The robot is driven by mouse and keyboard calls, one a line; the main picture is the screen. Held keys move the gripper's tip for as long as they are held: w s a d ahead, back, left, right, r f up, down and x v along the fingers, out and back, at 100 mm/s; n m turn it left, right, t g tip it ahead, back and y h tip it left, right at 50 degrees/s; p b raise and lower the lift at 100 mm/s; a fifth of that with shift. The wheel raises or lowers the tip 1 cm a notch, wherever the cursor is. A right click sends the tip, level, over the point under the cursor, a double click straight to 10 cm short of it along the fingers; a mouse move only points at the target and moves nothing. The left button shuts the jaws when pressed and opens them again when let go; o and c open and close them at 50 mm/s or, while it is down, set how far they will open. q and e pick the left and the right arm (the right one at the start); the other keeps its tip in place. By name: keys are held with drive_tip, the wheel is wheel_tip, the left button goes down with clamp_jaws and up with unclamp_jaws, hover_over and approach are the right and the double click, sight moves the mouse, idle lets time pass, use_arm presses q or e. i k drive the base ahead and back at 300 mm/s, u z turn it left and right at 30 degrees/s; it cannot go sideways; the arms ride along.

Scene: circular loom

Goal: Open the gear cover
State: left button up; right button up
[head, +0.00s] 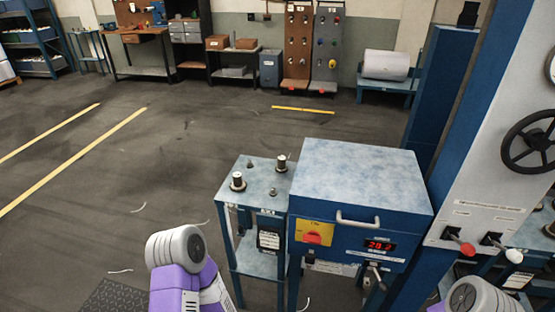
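A blue box with a mottled top (355,170), which looks like the gear cover, stands on a blue frame right of centre. It appears closed. A pale bar handle (358,219) is fixed across the upper part of its front face. The front also carries a red knob on a yellow plate (315,234) and a red digital display (380,246). A lever with a dark knob (376,272) sticks out below the display. My arm links show at the bottom, purple and grey at the left and grey at the right. Neither gripper is in view.
A small blue stand (262,178) with metal posts adjoins the box's left side. Open floor (120,170) lies to the left; benches line the back wall.

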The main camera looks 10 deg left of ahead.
sight(361, 186)
drive_tip(key=k, duration=0.5)
drive_tip(key=z, duration=0.9)
drive_tip(key=i, duration=0.75)
drive_tip(key=u, duration=1.95)
